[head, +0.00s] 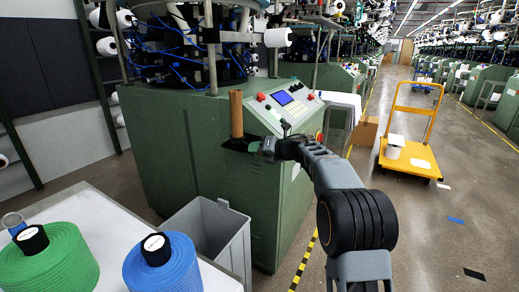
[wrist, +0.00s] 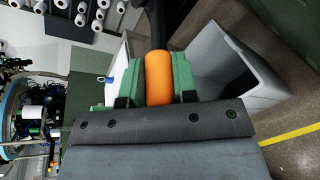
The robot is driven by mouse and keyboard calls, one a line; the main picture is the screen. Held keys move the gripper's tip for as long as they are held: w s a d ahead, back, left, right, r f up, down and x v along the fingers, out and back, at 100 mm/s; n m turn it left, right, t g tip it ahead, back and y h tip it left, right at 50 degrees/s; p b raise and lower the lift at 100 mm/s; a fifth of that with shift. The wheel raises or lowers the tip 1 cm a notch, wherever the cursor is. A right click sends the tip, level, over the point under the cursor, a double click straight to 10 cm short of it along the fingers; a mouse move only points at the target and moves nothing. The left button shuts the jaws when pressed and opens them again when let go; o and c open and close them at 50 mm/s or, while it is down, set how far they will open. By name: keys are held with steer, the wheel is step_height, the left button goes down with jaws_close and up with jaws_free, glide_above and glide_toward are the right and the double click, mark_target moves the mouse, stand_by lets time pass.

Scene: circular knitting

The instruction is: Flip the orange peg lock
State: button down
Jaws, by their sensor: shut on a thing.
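The orange peg lock (wrist: 158,78) is a smooth, rounded orange grip on a black bar (wrist: 156,25) in the wrist view. My gripper (wrist: 160,68) has its green fingers on either side of it, closed against its sides. In the head view my gripper (head: 262,148) reaches to the front of the green machine, beside a dark bracket (head: 238,145) under an upright brown tube (head: 236,112). The orange grip cannot be made out in the head view, hidden at my gripper.
The green machine (head: 165,150) carries a control panel (head: 288,105) just above my gripper. A grey bin (head: 212,232) stands below, beside a white table with green (head: 50,262) and blue (head: 162,270) yarn cones. A yellow trolley (head: 408,155) is at right; the floor between is open.

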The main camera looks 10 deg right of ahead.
steer(key=shift+r, duration=0.2)
steer(key=c, duration=1.1)
jaws_free()
steer(key=shift+w+a+f, duration=0.1)
steer(key=shift+c, duration=0.2)
steer(key=shift+o, duration=1.2)
steer(key=shift+d, duration=0.2)
steer(key=v, duration=1.3)
steer(key=shift+s+d+p, duration=0.25)
steer(key=shift+s+p, duration=0.05)
steer(key=shift+p, duration=0.15)
